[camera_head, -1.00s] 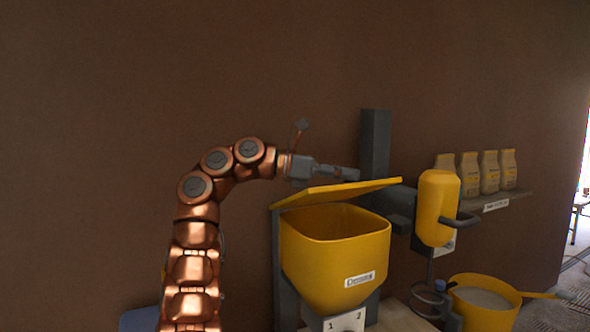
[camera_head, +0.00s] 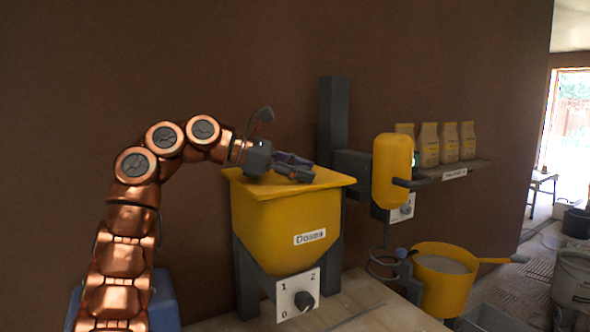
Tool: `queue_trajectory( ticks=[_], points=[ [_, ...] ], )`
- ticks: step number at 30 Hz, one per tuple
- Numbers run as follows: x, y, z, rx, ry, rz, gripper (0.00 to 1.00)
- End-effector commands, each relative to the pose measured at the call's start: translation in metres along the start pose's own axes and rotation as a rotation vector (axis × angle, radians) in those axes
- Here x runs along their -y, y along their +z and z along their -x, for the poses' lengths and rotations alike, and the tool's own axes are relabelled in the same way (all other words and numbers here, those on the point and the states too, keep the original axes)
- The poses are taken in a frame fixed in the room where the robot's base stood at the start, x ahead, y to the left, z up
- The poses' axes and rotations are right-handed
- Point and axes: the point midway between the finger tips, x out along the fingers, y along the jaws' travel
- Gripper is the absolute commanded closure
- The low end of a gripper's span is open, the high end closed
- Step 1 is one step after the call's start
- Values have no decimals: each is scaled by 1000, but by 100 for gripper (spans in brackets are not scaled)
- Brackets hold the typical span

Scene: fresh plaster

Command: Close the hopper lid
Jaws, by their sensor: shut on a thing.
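The yellow hopper (camera_head: 262,225) stands on dark grey legs in the middle of the view, with a label on its front. Its flat yellow lid (camera_head: 322,182) lies down over the hopper's mouth, and no opening shows between them. My gripper (camera_head: 308,170) is at the top of the lid, its dark fingers low over the lid surface. The fingers look close together; what lies between them is too small to make out.
A dial panel (camera_head: 298,295) sits below the hopper. To the right is a yellow mixer (camera_head: 392,172) on a dark post (camera_head: 333,125). A yellow bucket (camera_head: 443,285) stands below it.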

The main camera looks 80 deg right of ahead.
Motion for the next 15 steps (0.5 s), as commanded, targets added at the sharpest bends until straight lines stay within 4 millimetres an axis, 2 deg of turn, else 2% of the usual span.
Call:
queue_trajectory(
  ticks=[7, 8, 15],
  points=[
    [3, -4, -3, -9, -11, 1, 100],
    [3, -4, -3, -10, -11, 1, 63],
    [2, -4, -2, -10, -8, 2, 39]
  ],
)
